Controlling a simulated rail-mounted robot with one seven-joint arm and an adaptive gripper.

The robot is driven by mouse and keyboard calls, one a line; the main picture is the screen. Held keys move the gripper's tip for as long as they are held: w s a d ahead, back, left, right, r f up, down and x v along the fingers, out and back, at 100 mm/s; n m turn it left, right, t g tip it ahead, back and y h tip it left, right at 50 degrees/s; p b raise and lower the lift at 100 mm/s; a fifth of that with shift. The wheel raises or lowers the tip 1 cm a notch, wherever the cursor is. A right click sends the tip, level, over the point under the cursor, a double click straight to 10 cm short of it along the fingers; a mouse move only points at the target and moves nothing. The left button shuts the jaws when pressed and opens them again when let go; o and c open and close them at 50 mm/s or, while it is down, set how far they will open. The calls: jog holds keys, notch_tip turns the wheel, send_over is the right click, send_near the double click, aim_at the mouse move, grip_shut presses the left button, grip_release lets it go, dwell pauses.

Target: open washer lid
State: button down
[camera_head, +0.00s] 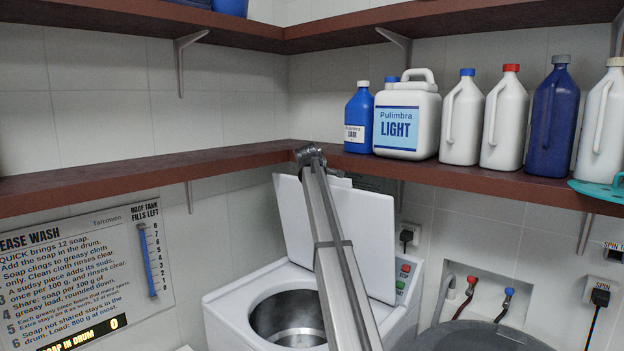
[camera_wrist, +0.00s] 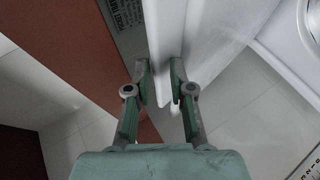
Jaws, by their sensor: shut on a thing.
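The white washer (camera_head: 223,308) stands low in the middle of the head view, with its round metal drum (camera_head: 278,318) uncovered. Its white lid (camera_head: 372,228) is raised and stands steeply at the back of the opening, partly hidden behind my arm. In the wrist view, the lid's edge (camera_wrist: 166,35) runs in between the fingers of my gripper (camera_wrist: 160,86), which is shut on it. The drum opening shows at the right edge of the wrist view.
A brown shelf (camera_head: 120,176) runs close behind and above the lid. It carries a blue bottle (camera_head: 361,112), a white LIGHT jug (camera_head: 407,118) and several other bottles. A control panel (camera_head: 404,277) is right of the lid. A dark round tub (camera_head: 480,338) stands lower right.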

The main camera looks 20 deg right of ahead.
jog(key=shift+f, duration=0.1)
jog(key=c, duration=1.2)
grip_release()
jog(key=shift+w+d, duration=0.1)
jog(key=v, duration=1.2)
